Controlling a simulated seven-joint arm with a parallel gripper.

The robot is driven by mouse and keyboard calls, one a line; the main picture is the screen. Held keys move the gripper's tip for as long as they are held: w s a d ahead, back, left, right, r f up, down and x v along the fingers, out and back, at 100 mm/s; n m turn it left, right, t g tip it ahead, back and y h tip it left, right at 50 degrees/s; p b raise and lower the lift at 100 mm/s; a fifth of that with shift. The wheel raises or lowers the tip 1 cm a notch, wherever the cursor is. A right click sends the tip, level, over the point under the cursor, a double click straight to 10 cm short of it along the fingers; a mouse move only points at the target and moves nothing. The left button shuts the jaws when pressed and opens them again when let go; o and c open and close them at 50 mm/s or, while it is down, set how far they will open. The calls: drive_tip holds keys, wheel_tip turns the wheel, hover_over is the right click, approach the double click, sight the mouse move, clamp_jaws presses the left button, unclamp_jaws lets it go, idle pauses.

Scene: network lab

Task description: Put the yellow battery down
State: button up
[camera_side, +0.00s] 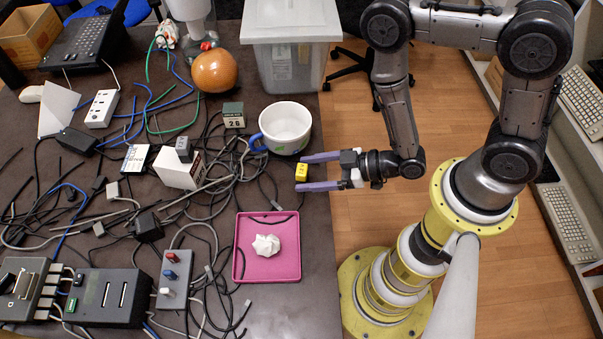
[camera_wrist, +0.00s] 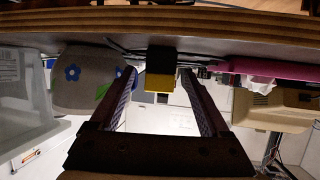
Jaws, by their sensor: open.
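The yellow battery (camera_side: 302,173) is a small block near the right edge of the dark table (camera_side: 318,270). In the wrist view, which looks upside down, the yellow battery (camera_wrist: 159,82) has a black part against the tabletop and a yellow part away from it, so it appears to stand upright. My gripper (camera_side: 300,174) is open, with its two purple fingers level and reaching in from the right. The battery is between the fingertips. In the wrist view a gap shows between it and each finger of my gripper (camera_wrist: 160,76).
A white mug (camera_side: 285,128) with a blue handle stands just behind the fingers. A pink tray (camera_side: 240,272) holding crumpled white paper (camera_side: 266,245) lies in front. The table ends just right of the battery.

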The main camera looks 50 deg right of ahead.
sight(290, 181)
drive_tip(key=shift+s+d+r, duration=0.3)
drive_tip(key=shift+s+r, duration=0.1)
drive_tip(key=shift+r, duration=0.2)
drive_tip(key=shift+s+d+r, duration=0.25)
drive_tip(key=shift+s+r, duration=0.1)
drive_tip(key=shift+r, duration=0.25)
drive_tip(key=x, duration=0.7)
drive_tip(key=shift+a, duration=0.1)
clamp_jaws()
